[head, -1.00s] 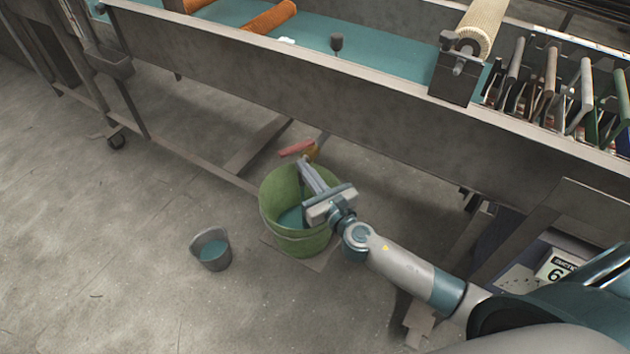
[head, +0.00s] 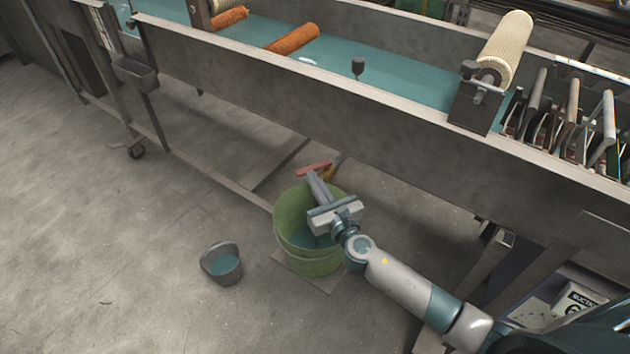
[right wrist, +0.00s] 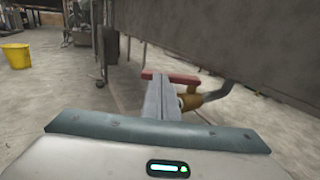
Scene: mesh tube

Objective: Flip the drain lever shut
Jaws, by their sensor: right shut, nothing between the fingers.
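The drain lever (head: 314,168) is a red bar on a brass-coloured valve (head: 329,173) under the trough, above the green bucket. In the right wrist view the red lever (right wrist: 183,78) lies crosswise just beyond my fingertips, with the brass valve (right wrist: 197,100) and a grey pipe to the right. My right gripper (head: 312,176) is shut and empty; its fingers (right wrist: 160,82) point at the lever and overlap part of it in the picture. I cannot tell whether they touch it. My left gripper is not in view.
The green bucket (head: 284,228) with teal liquid stands below my right gripper. The long metal trough wall (head: 300,100) runs above the lever. A yellow bucket (right wrist: 16,56) is farther off; open floor lies left.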

